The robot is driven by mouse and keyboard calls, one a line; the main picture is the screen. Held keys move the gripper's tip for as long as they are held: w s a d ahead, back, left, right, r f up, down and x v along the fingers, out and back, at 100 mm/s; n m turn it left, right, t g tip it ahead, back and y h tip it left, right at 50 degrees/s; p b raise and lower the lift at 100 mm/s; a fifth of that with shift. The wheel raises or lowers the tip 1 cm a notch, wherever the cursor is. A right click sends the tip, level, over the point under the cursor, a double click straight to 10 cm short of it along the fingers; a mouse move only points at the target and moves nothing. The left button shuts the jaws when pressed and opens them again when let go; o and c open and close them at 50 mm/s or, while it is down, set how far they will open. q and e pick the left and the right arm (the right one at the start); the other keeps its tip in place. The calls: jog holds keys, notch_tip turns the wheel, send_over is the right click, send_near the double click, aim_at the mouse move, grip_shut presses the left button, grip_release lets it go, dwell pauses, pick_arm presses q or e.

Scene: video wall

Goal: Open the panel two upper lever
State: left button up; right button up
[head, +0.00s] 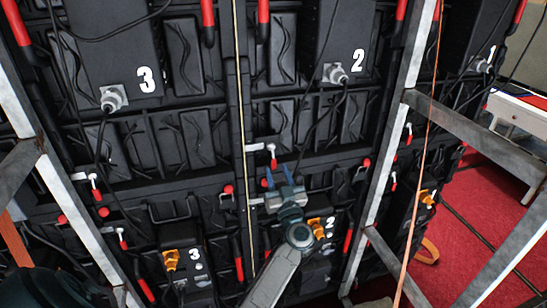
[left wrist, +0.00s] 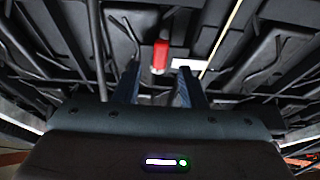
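Panel two (head: 315,60) is a black panel with a white "2". Near its lower left is a white lever (head: 257,148) with a red tip (head: 273,162). My left gripper (head: 279,175) has blue fingers and is open just below that red tip. In the left wrist view a red lever tip (left wrist: 160,57) shows between and beyond the open fingers (left wrist: 158,90). The fingers look empty; I cannot tell whether they touch the lever. My right gripper is in neither view.
Panel three (head: 122,50) is on the left. Grey metal struts (head: 392,130) stand before the wall on both sides. Cables hang down, and an orange strap (head: 428,250) lies on the red floor.

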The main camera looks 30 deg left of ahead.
aim_at(274, 163)
pick_arm(q)
jog(key=p+x, duration=0.1)
jog(key=x, duration=0.4)
grip_shut()
